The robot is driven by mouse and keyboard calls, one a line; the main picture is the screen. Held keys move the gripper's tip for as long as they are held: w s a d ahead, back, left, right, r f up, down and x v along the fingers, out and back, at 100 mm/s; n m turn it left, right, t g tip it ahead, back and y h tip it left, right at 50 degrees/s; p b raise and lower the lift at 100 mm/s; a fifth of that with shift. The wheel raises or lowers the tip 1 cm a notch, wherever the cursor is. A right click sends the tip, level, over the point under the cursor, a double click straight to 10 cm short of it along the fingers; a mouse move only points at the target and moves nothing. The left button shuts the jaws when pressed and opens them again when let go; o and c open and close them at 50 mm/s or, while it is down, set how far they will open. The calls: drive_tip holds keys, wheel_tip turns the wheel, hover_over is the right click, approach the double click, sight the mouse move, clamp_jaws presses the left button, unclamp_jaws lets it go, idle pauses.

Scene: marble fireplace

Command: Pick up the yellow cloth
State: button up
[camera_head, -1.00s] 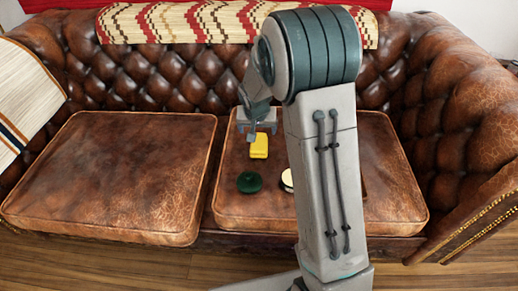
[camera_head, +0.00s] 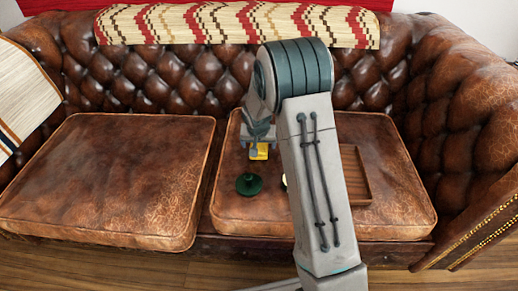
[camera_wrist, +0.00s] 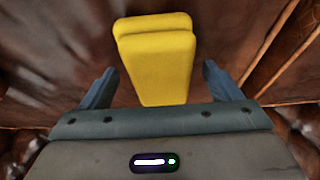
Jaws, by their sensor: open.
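The yellow cloth (camera_head: 261,153) lies folded on the right seat cushion of a brown leather sofa. In the wrist view the cloth (camera_wrist: 158,62) is a thick yellow block of stacked layers. My gripper (camera_wrist: 160,82) is open, with one blue-grey finger on each side of the cloth's near end and gaps between fingers and cloth. In the head view my gripper (camera_head: 259,153) is over the cloth and hides part of it. I cannot tell the exact height of the fingers above the cushion.
A dark green round object (camera_head: 249,184) sits in front of the cloth. A pale round item (camera_head: 284,181) is mostly hidden behind my arm. A brown wooden tray (camera_head: 356,176) lies right of my arm. The left cushion (camera_head: 110,180) is bare. The tufted backrest (camera_head: 160,75) rises behind.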

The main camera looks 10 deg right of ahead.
drive_tip(key=shift+f, duration=0.1)
idle(0.4)
drive_tip(key=c, duration=1.1)
wheel_tip(320, 180, up, 5)
drive_tip(key=p, duration=0.2)
drive_tip(key=shift+p, duration=0.3)
drive_tip(key=s+d+r+p, duration=0.1)
drive_tip(key=s+d+r, duration=0.1)
drive_tip(key=d, duration=0.1)
drive_tip(key=s+d+r+p, duration=0.1)
drive_tip(key=s+d+r, duration=0.1)
drive_tip(key=d, duration=0.1)
drive_tip(key=s+d+r+p, duration=0.1)
drive_tip(key=s+d+r, duration=0.1)
drive_tip(key=d, duration=0.2)
drive_tip(key=shift+r, duration=0.25)
drive_tip(key=shift+o, duration=0.5)
